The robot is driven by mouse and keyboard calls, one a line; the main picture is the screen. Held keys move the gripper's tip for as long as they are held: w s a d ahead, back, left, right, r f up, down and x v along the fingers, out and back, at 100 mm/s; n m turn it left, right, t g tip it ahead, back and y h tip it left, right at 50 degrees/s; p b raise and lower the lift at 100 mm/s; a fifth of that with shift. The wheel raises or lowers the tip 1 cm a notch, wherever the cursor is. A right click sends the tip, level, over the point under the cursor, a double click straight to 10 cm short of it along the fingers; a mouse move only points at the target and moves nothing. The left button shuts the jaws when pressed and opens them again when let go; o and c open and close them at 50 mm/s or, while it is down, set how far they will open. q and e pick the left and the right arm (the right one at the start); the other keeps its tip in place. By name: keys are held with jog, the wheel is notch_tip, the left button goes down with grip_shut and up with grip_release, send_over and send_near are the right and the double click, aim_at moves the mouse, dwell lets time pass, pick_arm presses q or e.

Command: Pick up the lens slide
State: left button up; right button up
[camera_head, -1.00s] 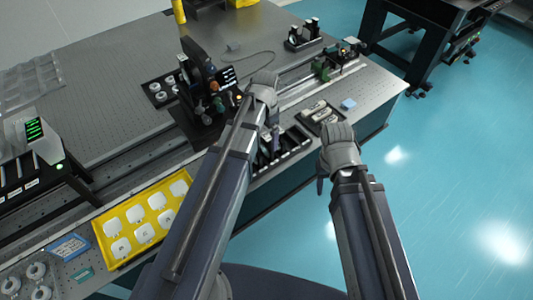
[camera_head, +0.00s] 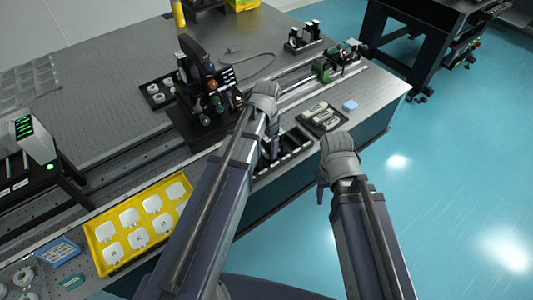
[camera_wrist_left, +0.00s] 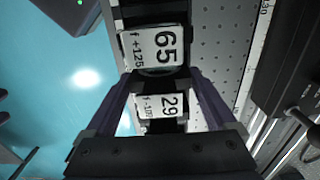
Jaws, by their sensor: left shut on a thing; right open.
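My left gripper (camera_head: 272,146) is at the black slotted rack (camera_head: 297,154) near the table's front edge. In the left wrist view, the left gripper (camera_wrist_left: 157,74) is shut on a lens slide (camera_wrist_left: 152,48) with a white label reading 65 and f +125. Part of its round lens shows below the label. A second slide (camera_wrist_left: 160,106), labelled 29, shows between the fingers and looks farther from the camera. In the head view my arm hides the held slide. I cannot tell whether it is clear of the rack. My right gripper (camera_head: 321,188) is open and empty beyond the table's front edge.
A yellow tray (camera_head: 149,184) of white pieces lies front left. An upright optical assembly (camera_head: 203,90) stands behind my left arm. Floor lies to the right.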

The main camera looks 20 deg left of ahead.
pick_arm(q)
jog(key=c, duration=0.6)
jog(key=shift+r, duration=0.1)
notch_tip(320, 180, up, 10)
jog(key=p, duration=1)
